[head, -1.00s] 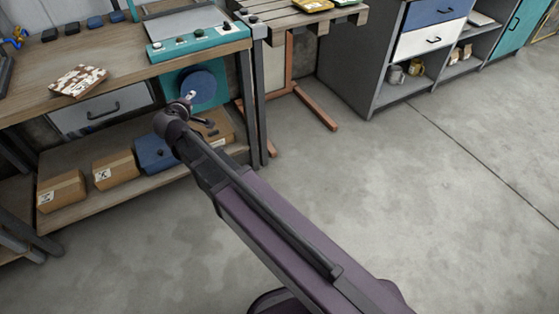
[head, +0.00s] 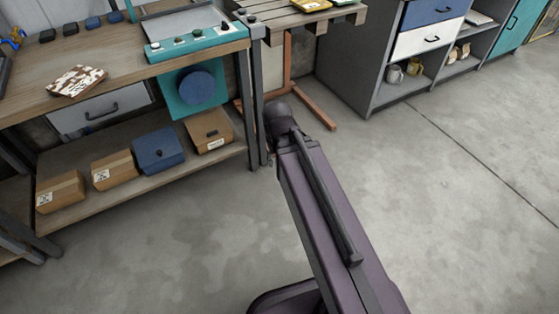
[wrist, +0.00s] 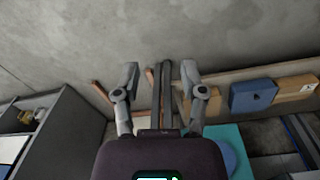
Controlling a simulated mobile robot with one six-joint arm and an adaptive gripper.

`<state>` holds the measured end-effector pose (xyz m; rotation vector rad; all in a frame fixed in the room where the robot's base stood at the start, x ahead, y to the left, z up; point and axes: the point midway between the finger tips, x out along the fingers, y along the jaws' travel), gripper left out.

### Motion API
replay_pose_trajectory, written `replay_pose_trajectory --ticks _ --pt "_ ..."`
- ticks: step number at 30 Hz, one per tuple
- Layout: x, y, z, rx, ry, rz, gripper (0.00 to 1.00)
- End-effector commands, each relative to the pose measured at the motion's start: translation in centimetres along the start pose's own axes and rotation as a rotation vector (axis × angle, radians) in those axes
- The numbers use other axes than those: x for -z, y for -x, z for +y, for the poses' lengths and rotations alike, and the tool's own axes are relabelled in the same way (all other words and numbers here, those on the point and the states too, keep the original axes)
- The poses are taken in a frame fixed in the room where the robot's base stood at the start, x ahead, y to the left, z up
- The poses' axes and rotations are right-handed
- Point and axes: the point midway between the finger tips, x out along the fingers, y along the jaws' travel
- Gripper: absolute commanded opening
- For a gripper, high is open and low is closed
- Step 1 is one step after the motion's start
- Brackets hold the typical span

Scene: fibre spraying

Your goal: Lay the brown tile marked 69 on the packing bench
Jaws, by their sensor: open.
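A brown and white patterned tile (head: 77,81) lies flat on the wooden top of a workbench (head: 120,70) at the left of the head view. I cannot read a number on it, nor tell whether this bench is the packing bench. In the wrist view my gripper (wrist: 160,75) has its two fingers apart with nothing held between them. Bench legs and floor show beyond the fingers. In the head view my arm ends beside the bench's right leg, and its fingers are hidden. The tile does not show in the wrist view.
A teal-edged control panel (head: 198,43) stands on the bench. Below are a blue box (head: 158,151) and cardboard boxes (head: 211,131). A slatted stand (head: 281,20) holds yellow and green items. A grey cabinet (head: 365,75) stands right. The floor at right is clear.

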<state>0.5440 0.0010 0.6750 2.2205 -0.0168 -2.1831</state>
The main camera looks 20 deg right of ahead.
Motion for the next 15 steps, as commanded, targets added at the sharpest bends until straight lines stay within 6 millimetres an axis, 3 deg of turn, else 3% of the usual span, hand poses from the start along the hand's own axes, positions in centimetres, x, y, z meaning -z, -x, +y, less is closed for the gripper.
replay_pose_trajectory --ticks 11,15 --pt "-0.63 0.00 0.08 0.029 -0.012 -0.019 0.54" --pt "-0.62 0.00 0.08 0.028 -0.012 -0.018 0.12"
